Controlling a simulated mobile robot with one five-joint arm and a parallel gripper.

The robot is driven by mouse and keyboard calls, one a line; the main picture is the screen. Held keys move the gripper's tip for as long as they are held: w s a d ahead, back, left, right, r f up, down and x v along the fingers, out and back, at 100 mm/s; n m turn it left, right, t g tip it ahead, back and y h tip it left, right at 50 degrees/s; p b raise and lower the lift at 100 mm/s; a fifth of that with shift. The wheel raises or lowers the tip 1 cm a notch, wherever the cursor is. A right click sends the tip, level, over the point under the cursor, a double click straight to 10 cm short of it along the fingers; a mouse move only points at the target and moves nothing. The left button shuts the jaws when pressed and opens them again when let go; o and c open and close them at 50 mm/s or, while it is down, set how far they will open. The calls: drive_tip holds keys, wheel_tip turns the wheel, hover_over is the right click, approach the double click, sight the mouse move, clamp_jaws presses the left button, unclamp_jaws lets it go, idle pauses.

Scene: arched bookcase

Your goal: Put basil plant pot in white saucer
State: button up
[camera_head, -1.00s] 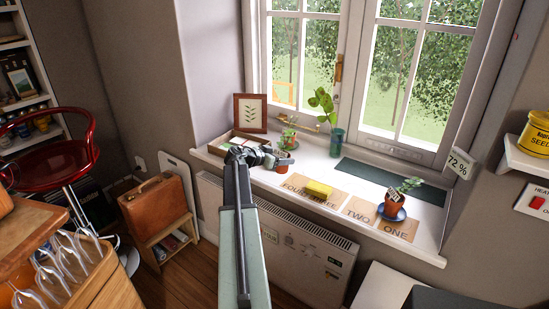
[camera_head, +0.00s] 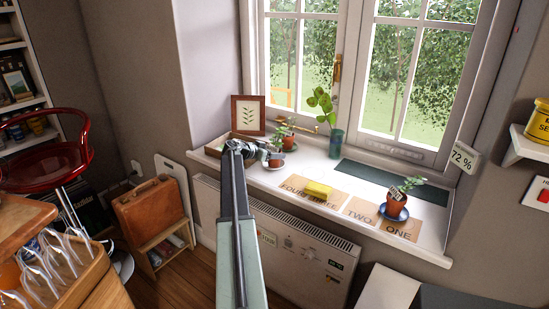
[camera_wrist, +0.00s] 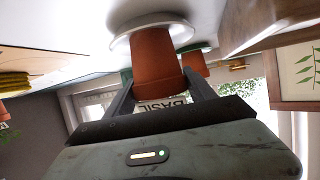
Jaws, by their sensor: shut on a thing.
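The basil pot is a terracotta pot with a BASIL label, seen close up in the wrist view (camera_wrist: 156,62). My gripper (camera_wrist: 160,95) is shut on it, with a finger on each side. The pot's base is over the white saucer (camera_wrist: 122,42), overlapping its middle; I cannot tell whether they touch. In the head view, my gripper (camera_head: 262,153) is over the left part of the windowsill, with the held pot (camera_head: 276,161) at its tip. The saucer's pale edge (camera_head: 275,168) shows below the pot. The pot's foliage is hard to separate from the plant behind.
Another terracotta pot (camera_head: 289,143) stands just behind. A picture frame (camera_head: 248,115) and a wooden tray (camera_head: 216,146) are at the left.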

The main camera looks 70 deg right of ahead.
drive_tip(key=shift+r, duration=0.15)
drive_tip(key=shift+f, duration=0.2)
drive_tip(key=o, duration=1.7)
drive_tip(key=shift+c, duration=0.2)
drive_tip(key=shift+r, duration=0.1)
drive_tip(key=shift+a+r+p, duration=0.15)
drive_tip(key=shift+r+p, duration=0.15)
drive_tip(key=p+v, duration=0.4)
drive_tip(key=v, duration=0.7)
drive_tip(key=shift+w+a, duration=0.2)
drive_tip(key=shift+a, duration=0.1)
